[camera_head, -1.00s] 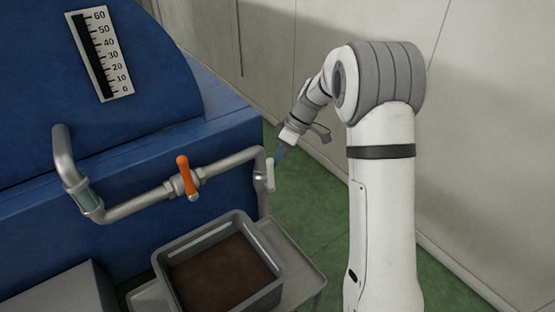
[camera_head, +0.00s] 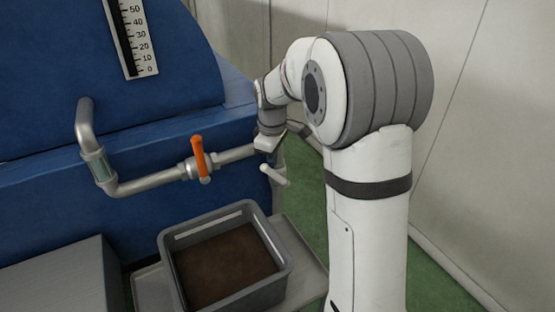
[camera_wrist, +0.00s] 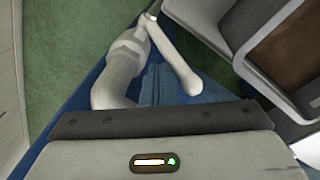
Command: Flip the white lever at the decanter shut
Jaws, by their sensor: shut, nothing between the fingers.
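The white lever (camera_head: 274,174) sits at the right end of the decanter's metal pipe. It slants down to the right in the head view. In the wrist view the lever (camera_wrist: 176,58) runs from the valve at the top down to beside my fingers. My gripper (camera_wrist: 168,86) is shut with nothing in it, its blue fingers close to the lever's free end. I cannot tell whether they touch it. In the head view my wrist is above the lever and the fingertips are hidden.
An orange lever (camera_head: 199,157) stands upright on the same pipe, left of the white one. A grey crate (camera_head: 281,262) of brown material stands below on a grey stand. The blue decanter (camera_head: 50,205) fills the left; a pale wall (camera_head: 470,120) is at the right.

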